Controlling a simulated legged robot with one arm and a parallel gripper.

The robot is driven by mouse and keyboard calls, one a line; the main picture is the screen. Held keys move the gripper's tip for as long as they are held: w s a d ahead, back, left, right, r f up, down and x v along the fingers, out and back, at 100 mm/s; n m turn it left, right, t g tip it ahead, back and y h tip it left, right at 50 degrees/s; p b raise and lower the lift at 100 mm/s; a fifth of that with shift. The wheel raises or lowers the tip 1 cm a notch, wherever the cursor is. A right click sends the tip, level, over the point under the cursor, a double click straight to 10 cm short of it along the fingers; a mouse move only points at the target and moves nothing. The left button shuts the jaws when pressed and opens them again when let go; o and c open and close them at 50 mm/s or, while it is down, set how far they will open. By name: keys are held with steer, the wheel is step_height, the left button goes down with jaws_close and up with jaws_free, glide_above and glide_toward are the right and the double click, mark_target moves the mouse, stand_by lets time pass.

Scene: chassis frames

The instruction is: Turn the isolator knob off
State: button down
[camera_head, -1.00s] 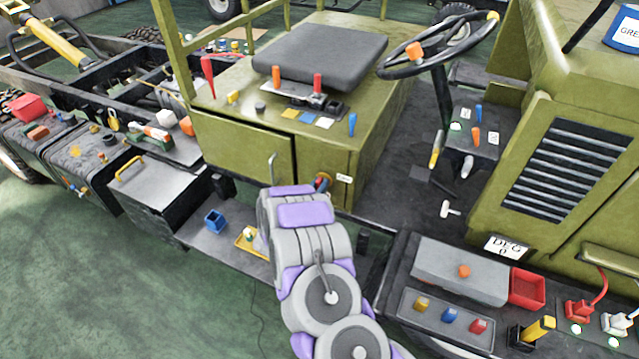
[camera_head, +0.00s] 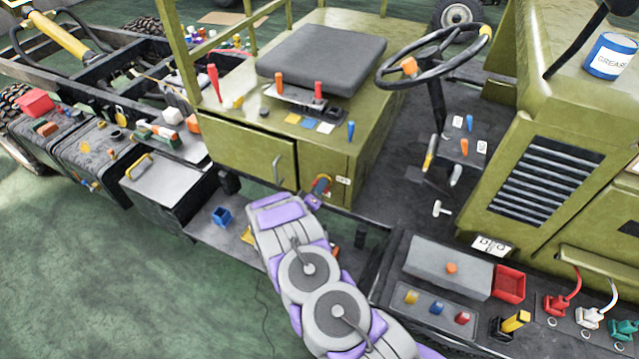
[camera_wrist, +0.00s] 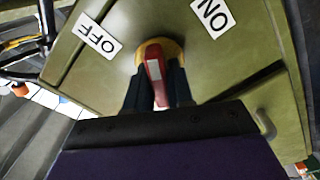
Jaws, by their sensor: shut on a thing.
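The isolator knob (camera_wrist: 154,70) is a red handle with a pale strip, on a yellow round base (camera_wrist: 162,48) in the green panel. In the wrist view an OFF label (camera_wrist: 98,38) lies to its upper left and an ON label (camera_wrist: 212,17) to its upper right. The handle stands almost upright in that view, leaning slightly left. My gripper (camera_wrist: 160,88) is shut on the handle, one dark finger on each side.
The green seat box (camera_head: 235,150) with a door handle is left of the knob. A grey box (camera_head: 450,266) and red tray (camera_head: 509,284) stand right of my arm. Green floor is open at lower left.

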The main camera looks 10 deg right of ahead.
steer(key=n, duration=0.4)
steer(key=n+p, duration=0.1)
steer(key=n, duration=0.1)
steer(key=shift+w+a+f+n, duration=0.1)
steer(key=shift+a+f+n, duration=0.05)
steer(key=shift+a+n, duration=0.15)
stand_by(0.4)
steer(key=c, duration=1.1)
jaws_free()
steer(key=shift+w+f, duration=0.1)
steer(key=shift+f, duration=0.05)
steer(key=shift+s+a, duration=0.15)
steer(key=shift+s, duration=0.25)
steer(key=v, duration=1.6)
steer(key=shift+s+a, duration=0.25)
steer(key=shift+a, duration=0.1)
